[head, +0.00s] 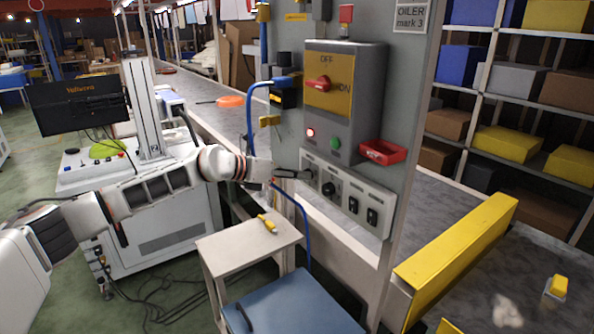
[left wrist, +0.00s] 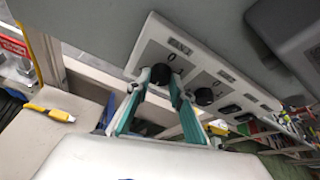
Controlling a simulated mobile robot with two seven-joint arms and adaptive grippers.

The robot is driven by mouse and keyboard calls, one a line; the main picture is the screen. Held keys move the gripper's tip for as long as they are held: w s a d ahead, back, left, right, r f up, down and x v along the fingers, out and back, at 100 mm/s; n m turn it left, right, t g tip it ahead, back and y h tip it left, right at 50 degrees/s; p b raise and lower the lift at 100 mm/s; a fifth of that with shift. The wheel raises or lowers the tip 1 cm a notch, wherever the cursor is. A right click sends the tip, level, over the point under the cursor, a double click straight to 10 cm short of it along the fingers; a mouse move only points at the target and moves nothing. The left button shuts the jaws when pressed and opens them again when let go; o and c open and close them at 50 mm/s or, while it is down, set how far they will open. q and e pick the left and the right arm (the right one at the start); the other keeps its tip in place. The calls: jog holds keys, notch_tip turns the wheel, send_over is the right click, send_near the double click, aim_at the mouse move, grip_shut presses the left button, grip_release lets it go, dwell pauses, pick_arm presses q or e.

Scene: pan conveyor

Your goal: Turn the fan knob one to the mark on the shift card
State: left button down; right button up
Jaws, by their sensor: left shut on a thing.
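A pale control plate (head: 341,204) on the grey cabinet carries two black knobs and two black switches. My left gripper (head: 306,175) is at the leftmost knob, which it largely hides in the head view. In the left wrist view my left gripper (left wrist: 158,82) has its fingers on either side of this black knob (left wrist: 161,73), shut on it. The second knob (head: 328,188) is free, just to the right. A card (head: 411,15) at the top right reads "OILER mark 3". My right gripper is out of view.
A switch box (head: 345,100) with a red handle and a red tray (head: 382,152) sit above the plate. A blue hose (head: 249,120) hangs at its left. A small table (head: 245,243) holds a yellow tool (head: 267,223). A yellow guard (head: 455,255) stands at right.

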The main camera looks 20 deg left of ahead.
pick_arm(q)
jog(key=shift+s+f+m+y, duration=0.1)
jog(key=shift+m+y, duration=0.2)
jog(key=shift+m, duration=0.1)
dwell(0.3)
jog(key=c, duration=1.8)
grip_release()
jog(key=shift+o, duration=0.2)
jog(key=v, duration=1.2)
jog(key=shift+s+d, duration=0.1)
jog(key=shift+d, duration=0.05)
